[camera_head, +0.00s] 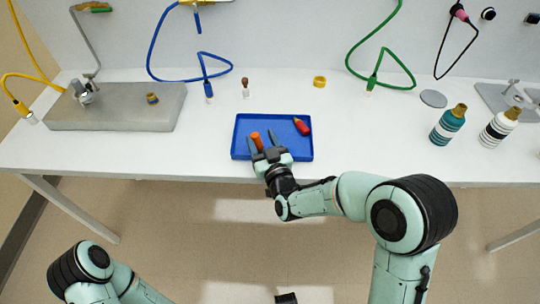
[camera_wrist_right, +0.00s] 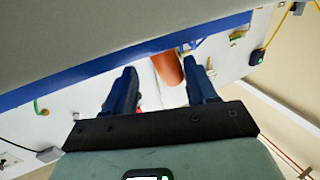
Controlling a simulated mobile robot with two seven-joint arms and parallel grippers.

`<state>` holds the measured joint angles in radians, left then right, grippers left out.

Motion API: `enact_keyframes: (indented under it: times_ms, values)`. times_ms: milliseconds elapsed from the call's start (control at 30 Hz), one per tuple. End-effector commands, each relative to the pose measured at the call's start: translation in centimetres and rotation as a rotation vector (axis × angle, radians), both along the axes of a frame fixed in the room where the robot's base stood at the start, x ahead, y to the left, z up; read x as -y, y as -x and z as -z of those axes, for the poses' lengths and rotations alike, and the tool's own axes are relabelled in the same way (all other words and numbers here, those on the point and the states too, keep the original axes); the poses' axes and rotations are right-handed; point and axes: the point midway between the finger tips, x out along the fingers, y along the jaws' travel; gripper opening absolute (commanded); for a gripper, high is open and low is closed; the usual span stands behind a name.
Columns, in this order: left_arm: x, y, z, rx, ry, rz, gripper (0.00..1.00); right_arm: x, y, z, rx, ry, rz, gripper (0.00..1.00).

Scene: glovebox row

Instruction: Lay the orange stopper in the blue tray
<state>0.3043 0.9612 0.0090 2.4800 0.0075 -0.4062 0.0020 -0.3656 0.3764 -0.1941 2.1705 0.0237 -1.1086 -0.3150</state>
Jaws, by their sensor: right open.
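The orange stopper (camera_head: 257,140) is over the left part of the blue tray (camera_head: 272,118), between the fingers of my right gripper (camera_head: 261,143). I cannot tell whether it rests on the tray floor. In the right wrist view the stopper (camera_wrist_right: 168,68) is an orange cylinder between the two spread dark fingers (camera_wrist_right: 160,72), with a gap on each side. The right gripper is open and reaches over the tray's front edge.
A red item (camera_head: 302,127) with a yellowish end lies in the tray's right part. Behind stand a small brown-topped piece (camera_head: 245,88) and a yellow ring (camera_head: 319,82). Two bottles, teal (camera_head: 447,126) and white-striped (camera_head: 498,128), stand right. A grey block (camera_head: 118,108) lies left.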

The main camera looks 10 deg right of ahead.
Motion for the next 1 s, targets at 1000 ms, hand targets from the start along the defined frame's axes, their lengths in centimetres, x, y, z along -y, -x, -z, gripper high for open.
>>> enact_keyframes:
  times_ms: [1000]
  values:
    - [-1.4,-4.5,6.0,0.136,-0.046,-0.046,1.00,1.3,11.5,0.2,-0.003,0.000,0.000,0.57]
